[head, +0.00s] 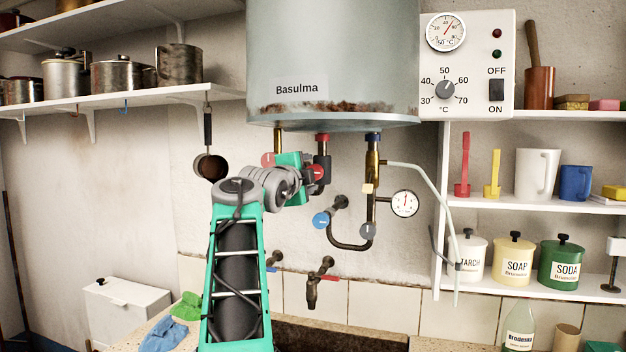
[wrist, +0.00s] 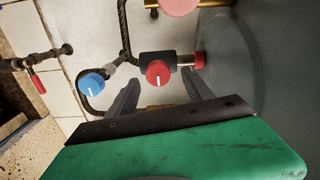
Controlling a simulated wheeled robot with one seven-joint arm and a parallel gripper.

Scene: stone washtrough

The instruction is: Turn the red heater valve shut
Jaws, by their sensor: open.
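The red valve knob (head: 318,172), with a white pointer line, sits on the pipe with the red collar under the heater tank (head: 335,60). In the wrist view the red valve knob (wrist: 158,73) faces me, its line pointing roughly upright in the picture. My gripper (wrist: 160,80) is open, with one dark finger on each side below the knob. I cannot tell whether the fingers touch it. In the head view my gripper (head: 306,172) is beside the knob, partly hiding its left side.
A paler red knob (head: 268,160) is left of my gripper; it also shows in the wrist view (wrist: 180,5). A blue knob (head: 321,220), a grey knob (head: 367,230) and a pressure gauge (head: 405,203) are close by. A tap (head: 321,278) is below. Shelves flank the tank.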

